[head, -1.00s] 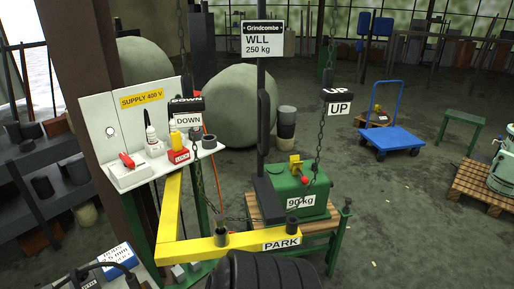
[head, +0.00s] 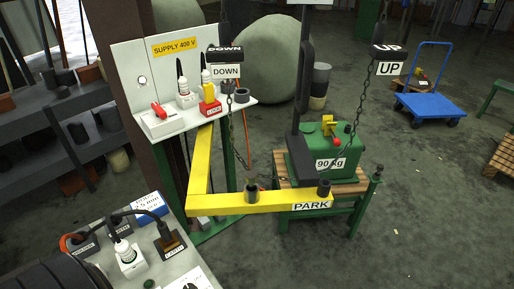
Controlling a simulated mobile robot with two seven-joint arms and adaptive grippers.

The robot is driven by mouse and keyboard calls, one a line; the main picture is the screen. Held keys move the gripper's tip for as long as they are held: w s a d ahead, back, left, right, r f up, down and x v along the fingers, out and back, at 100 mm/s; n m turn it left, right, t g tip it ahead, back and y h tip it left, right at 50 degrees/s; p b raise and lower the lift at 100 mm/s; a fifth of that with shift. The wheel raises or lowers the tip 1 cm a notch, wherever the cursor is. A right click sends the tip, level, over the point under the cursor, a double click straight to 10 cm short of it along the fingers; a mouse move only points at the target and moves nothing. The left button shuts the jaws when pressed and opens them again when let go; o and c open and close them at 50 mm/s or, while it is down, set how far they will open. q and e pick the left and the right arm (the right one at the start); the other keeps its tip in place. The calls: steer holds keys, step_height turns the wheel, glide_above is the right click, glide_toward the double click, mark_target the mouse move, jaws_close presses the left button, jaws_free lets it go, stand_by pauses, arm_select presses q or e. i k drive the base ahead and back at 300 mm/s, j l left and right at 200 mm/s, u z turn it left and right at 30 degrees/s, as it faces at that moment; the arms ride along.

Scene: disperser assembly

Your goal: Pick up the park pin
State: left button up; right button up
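The yellow bar (head: 222,205) carries a white PARK label (head: 311,206) near its right end. Two dark upright cylinders stand on the bar, one left of the label (head: 252,193) and one just above it (head: 324,188). I cannot tell for sure which part is the park pin. A chain hangs down close to the left cylinder. Neither of my grippers' fingers show. A black ribbed part, seemingly of my own arm, fills the bottom left corner, well apart from the bar.
A green 90 kg block (head: 322,150) sits on a wooden-topped stand behind the bar. DOWN (head: 226,72) and UP (head: 388,68) tags hang by chains. The supply panel (head: 145,80) is at left. A bench (head: 178,262) with plugs and cables is at lower left.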

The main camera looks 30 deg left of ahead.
mark_target(252, 177)
steer(key=j+u, duration=0.1)
steer(key=u, duration=0.9)
